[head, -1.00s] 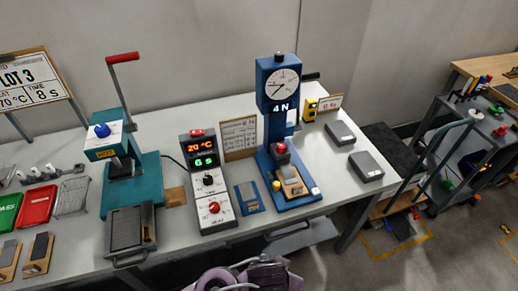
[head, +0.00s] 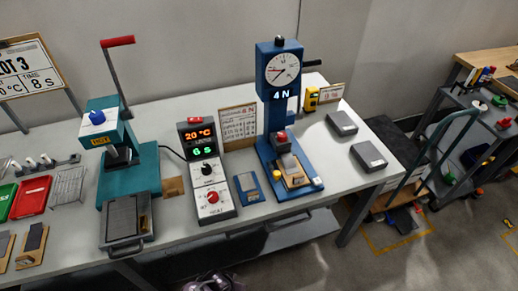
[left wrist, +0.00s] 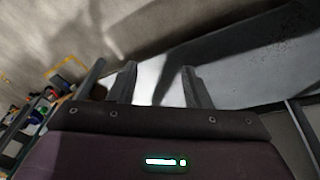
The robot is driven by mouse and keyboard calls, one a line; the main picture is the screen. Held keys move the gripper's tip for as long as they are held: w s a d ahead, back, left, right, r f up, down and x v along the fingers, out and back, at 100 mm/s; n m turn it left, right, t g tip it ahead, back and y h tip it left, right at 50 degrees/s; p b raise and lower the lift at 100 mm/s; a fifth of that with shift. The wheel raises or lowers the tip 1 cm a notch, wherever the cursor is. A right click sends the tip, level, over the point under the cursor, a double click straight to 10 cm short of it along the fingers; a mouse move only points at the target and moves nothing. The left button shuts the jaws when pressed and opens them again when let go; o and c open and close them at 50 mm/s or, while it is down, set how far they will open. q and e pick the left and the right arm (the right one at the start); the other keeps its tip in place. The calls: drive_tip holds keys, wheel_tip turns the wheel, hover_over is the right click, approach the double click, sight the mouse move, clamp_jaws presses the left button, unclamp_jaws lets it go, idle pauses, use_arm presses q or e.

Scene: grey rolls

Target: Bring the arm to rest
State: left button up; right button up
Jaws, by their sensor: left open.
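My left gripper (left wrist: 158,78) shows in the left wrist view with its two dark fingers apart. Nothing is visible between them; a pale surface lies behind the gap. In the head view only a small purple-grey piece of my arm (head: 212,282) shows at the bottom edge, below the table (head: 290,222); its fingers are hidden there. My right gripper is in neither view.
On the table stand a teal lever press (head: 128,175), a control box with lit digits (head: 207,172), and a blue press with a dial (head: 277,110). Two grey blocks (head: 342,123) (head: 368,156) lie at the right. A cart (head: 466,125) stands beyond.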

use_arm(q)
drive_tip(key=s+a+f, duration=0.5)
drive_tip(key=s+f, duration=0.1)
drive_tip(key=s, duration=0.2)
drive_tip(key=s+a+f+y+b, duration=0.1)
drive_tip(key=s+a+f, duration=0.4)
drive_tip(key=s+f, duration=0.1)
drive_tip(key=s+a+f+g+y+b, duration=0.1)
drive_tip(key=s+a+f, duration=0.3)
drive_tip(key=s, duration=0.5)
drive_tip(key=shift+s+a+f+n, duration=0.3)
drive_tip(key=shift+a+f+n, duration=0.1)
drive_tip(key=shift+f, duration=0.55)
